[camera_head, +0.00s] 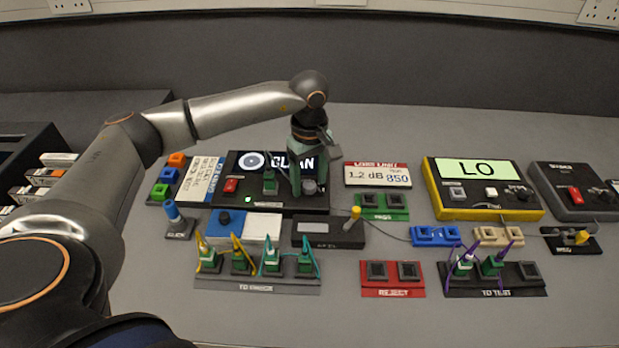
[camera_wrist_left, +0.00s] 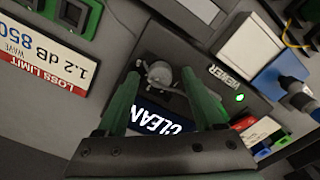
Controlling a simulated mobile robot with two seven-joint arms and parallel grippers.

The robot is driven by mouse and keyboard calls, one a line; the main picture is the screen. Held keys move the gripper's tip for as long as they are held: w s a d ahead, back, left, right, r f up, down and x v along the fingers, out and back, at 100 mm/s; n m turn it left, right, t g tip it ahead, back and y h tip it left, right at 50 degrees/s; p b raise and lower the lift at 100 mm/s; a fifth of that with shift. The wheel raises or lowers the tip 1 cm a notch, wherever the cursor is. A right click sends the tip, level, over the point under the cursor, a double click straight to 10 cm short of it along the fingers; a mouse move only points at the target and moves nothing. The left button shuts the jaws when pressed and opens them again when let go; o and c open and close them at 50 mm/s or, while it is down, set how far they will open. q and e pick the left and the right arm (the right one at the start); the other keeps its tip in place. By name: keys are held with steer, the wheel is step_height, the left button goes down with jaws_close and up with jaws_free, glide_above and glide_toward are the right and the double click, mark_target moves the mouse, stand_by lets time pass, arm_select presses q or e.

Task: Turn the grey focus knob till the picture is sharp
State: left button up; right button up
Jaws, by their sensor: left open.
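The black viewer (camera_head: 228,199) lies at the back left of the bench; it also shows in the left wrist view (camera_wrist_left: 226,63). Its screen (camera_head: 251,161) has a white ring with a dot and the word CLEAN, partly hidden by my gripper. At this size I cannot tell fine sharpness. The grey focus knob (camera_head: 309,187) is on the viewer's top, at its right end; the left wrist view shows it (camera_wrist_left: 160,73) too. My left gripper (camera_head: 308,178) points down over it, open, its green fingers (camera_wrist_left: 160,77) apart on either side. I cannot tell whether they touch the knob.
A green plug (camera_head: 269,183) with a cable stands in the viewer near the knob, beside a red switch (camera_head: 231,185). The loss limit sign (camera_head: 377,175) and green socket block (camera_head: 380,207) are to the right.

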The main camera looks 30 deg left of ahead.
mark_target(309, 184)
arm_select(q)
step_height(309, 184, up, 13)
steer(key=shift+f, duration=0.2)
stand_by(0.3)
stand_by(0.3)
